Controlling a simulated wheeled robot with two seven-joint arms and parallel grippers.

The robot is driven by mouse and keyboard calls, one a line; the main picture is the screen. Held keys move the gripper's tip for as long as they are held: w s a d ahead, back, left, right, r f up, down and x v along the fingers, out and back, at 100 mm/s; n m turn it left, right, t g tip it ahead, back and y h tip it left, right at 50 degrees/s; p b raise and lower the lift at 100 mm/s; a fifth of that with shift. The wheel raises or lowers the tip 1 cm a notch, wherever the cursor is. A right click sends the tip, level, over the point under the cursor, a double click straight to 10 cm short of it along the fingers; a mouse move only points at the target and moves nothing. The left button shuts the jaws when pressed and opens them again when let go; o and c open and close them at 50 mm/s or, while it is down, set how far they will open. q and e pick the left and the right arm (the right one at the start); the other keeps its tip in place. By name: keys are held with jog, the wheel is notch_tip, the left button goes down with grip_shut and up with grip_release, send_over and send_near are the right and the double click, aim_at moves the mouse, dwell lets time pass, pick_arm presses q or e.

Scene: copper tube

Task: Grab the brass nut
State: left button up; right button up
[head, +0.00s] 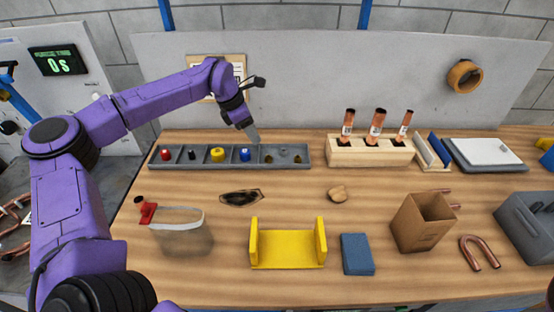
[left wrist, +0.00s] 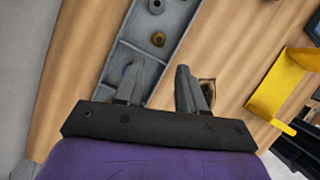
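The grey compartment tray (head: 210,164) lies along the back left of the table. A small brass nut (head: 269,158) sits in the compartment right of the blue piece (head: 245,154). In the left wrist view the brass nut (left wrist: 158,39) is a small ring beyond my fingertips. My left gripper (head: 253,135) hangs above the tray, near the blue piece and the brass nut. In the left wrist view my left gripper (left wrist: 160,68) has its fingers apart with nothing between them. My right gripper is not in view.
The tray also holds red (head: 166,155), black (head: 192,155) and yellow (head: 218,154) pieces, and another small piece (head: 297,159) at its right end. A wooden block with copper tubes (head: 370,150) stands to the right. A yellow bracket (head: 288,250) is in front.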

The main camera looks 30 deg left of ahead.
aim_at(268, 156)
pick_arm(q)
jog(key=p+x, duration=0.3)
jog(key=x, duration=0.8)
jog(key=shift+r+p, duration=0.1)
jog(key=shift+p, duration=0.2)
jog(key=shift+w+f, duration=0.15)
jog(key=shift+f, duration=0.1)
grip_shut()
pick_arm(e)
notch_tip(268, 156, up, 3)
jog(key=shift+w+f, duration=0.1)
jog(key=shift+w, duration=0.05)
